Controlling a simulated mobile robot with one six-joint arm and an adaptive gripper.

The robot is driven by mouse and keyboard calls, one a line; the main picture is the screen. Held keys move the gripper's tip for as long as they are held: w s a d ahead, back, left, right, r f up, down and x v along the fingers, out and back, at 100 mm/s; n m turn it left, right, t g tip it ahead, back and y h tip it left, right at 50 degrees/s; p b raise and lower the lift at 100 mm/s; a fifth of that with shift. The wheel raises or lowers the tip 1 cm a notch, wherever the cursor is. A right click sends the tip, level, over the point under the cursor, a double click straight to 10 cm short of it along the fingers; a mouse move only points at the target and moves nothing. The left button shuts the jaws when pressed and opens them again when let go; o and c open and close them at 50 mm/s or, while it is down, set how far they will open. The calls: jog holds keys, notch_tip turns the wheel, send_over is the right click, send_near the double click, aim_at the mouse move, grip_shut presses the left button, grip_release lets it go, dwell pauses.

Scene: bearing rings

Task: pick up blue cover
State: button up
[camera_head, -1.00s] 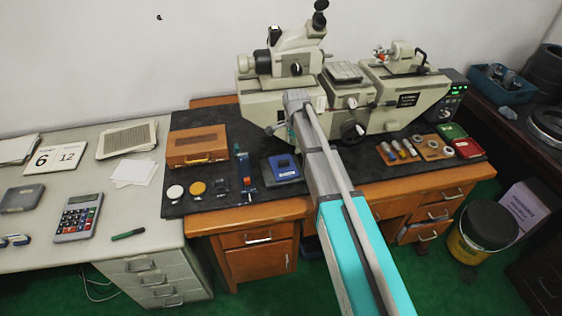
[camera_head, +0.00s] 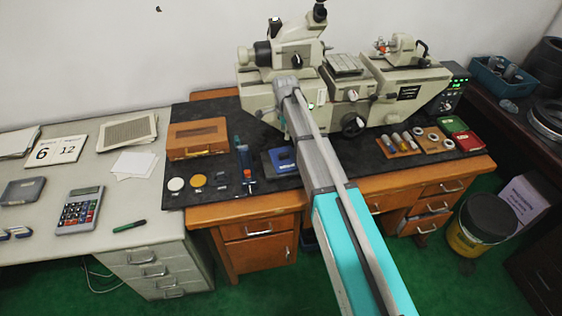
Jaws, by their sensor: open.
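The blue cover (camera_head: 280,158) is a small flat blue piece in a dark surround, lying on the black mat (camera_head: 222,128) near the front edge of the wooden desk. My arm passes just to its right and hides its right side. The far end of my arm is above and beyond the cover, in front of the grey measuring machine (camera_head: 350,88). I cannot make out my gripper's fingers; they are hidden by the arm.
A brown wooden box (camera_head: 198,138) and white and yellow discs (camera_head: 197,181) lie left of the cover. A blue-and-red upright tool (camera_head: 246,165) stands close on its left. Green (camera_head: 452,125) and red (camera_head: 467,142) cases lie at the right.

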aim_at(285, 154)
jog(key=shift+f+b, duration=3.45)
jog(key=shift+f, duration=0.3)
jog(key=shift+f+b, duration=2.6)
grip_shut()
